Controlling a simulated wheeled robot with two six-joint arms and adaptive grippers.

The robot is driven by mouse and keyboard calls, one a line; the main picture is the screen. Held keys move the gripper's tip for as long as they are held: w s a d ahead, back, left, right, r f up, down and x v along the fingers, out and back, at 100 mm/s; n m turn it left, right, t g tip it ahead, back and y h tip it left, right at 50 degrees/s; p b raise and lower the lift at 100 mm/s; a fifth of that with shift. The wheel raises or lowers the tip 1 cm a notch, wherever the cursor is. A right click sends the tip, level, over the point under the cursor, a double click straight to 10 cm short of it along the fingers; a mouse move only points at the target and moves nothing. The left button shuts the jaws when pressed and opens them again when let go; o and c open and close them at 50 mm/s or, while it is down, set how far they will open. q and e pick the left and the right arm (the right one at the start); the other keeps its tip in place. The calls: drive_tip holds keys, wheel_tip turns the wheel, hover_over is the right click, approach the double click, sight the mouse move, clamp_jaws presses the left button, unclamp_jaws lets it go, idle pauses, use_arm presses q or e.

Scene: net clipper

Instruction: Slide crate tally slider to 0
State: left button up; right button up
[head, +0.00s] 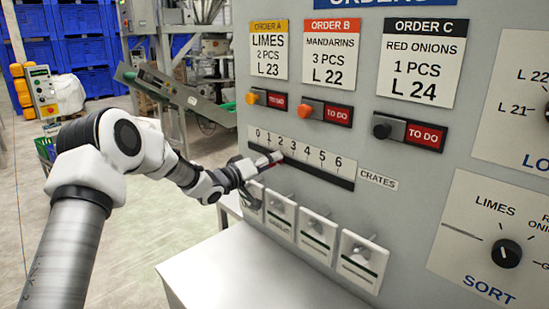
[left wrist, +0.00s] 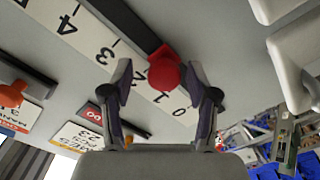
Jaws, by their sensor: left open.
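The crate tally slider's scale, a white strip numbered 0 to 6 (head: 322,160), runs left to right above a dark slot (head: 330,178) on the grey panel, with a CRATES label at its right end. My left gripper (head: 268,160) is at the slot's left part, below about 1 and 2, and largely hides the knob there. In the left wrist view the red round slider knob (left wrist: 165,74) sits between the open fingers of my left gripper (left wrist: 158,70). Contact with the knob is unclear.
Above the scale are order cards with small levers, the nearest being an orange one (head: 304,112). Several white switch plates (head: 317,236) stick out just below. A grey table (head: 225,270) stands under the panel. A SORT dial (head: 507,253) is at the right.

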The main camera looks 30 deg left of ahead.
sight(258, 147)
use_arm(q)
drive_tip(key=shift+w+f, duration=0.25)
drive_tip(key=shift+w, duration=0.25)
drive_tip(key=shift+w+f, duration=0.2)
drive_tip(key=shift+w, duration=0.3)
drive_tip(key=shift+s+r, duration=0.3)
drive_tip(key=shift+s, duration=0.15)
drive_tip(key=shift+s+d+r, duration=0.1)
drive_tip(key=shift+s, duration=0.05)
drive_tip(key=c, duration=0.5)
clamp_jaws()
drive_tip(key=shift+a, duration=0.2)
use_arm(e)
drive_tip(key=shift+a+r, duration=0.1)
drive_tip(key=shift+r, duration=0.1)
use_arm(q)
drive_tip(key=shift+a, duration=0.25)
drive_tip(key=w+a+p, duration=0.1)
drive_tip(key=a, duration=0.2)
drive_tip(key=w+a+p, duration=0.1)
drive_tip(key=a, duration=0.2)
drive_tip(key=w+a+p, duration=0.1)
drive_tip(key=a+p, duration=0.1)
drive_tip(key=a, duration=0.1)
drive_tip(key=shift+w, duration=0.25)
drive_tip(key=shift+d, duration=0.1)
use_arm(e)
wheel_tip(258, 147, up, 4)
drive_tip(key=shift+f, duration=0.1)
